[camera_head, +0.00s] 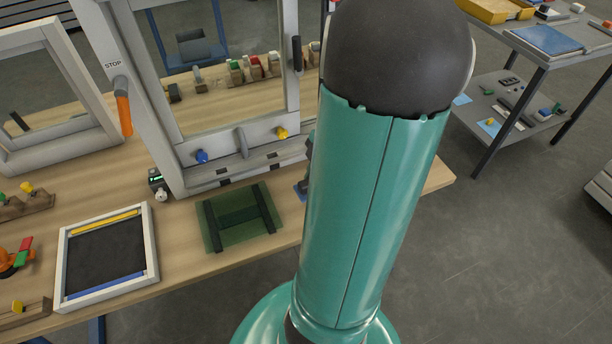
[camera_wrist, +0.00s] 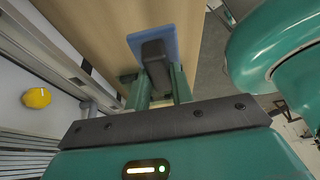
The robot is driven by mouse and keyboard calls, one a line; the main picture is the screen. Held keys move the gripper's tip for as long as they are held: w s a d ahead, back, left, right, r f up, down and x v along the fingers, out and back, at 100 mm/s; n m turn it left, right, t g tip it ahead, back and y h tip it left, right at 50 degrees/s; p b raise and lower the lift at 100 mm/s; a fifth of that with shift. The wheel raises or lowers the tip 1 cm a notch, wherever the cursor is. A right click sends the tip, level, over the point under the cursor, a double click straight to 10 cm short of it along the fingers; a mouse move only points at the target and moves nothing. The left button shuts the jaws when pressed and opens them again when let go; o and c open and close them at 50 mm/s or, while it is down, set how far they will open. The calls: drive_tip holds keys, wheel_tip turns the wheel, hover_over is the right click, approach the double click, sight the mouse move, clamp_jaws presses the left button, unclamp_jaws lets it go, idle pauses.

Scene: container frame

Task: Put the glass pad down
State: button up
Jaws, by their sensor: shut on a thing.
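The glass pad is a flat blue square with a dark block-like handle. In the wrist view the blue pad (camera_wrist: 137,42) lies past my fingertips, and my gripper (camera_wrist: 159,84) is shut on its dark handle (camera_wrist: 155,62).
A translucent green mat (camera_head: 238,232) with two dark bars lies in front of the white window frame (camera_head: 183,165). A white-framed tray (camera_head: 151,243) is to its left. The frame carries blue (camera_head: 202,156) and yellow (camera_head: 282,133) knobs. Bare table (camera_head: 185,265) lies between tray and mat.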

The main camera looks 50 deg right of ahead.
drive_tip(key=f, duration=0.1)
drive_tip(key=w+d+f, duration=0.2)
drive_tip(key=f, duration=0.1)
drive_tip(key=shift+w+d, duration=0.1)
drive_tip(key=shift+d, duration=0.05)
drive_tip(key=shift+w+d+f, duration=0.1)
drive_tip(key=shift+f, duration=0.55)
drive_tip(key=shift+w+d+f, duration=0.1)
drive_tip(key=shift+f, duration=0.8)
clamp_jaws()
drive_tip(key=o, duration=1)
unclamp_jaws()
drive_tip(key=shift+c, duration=0.2)
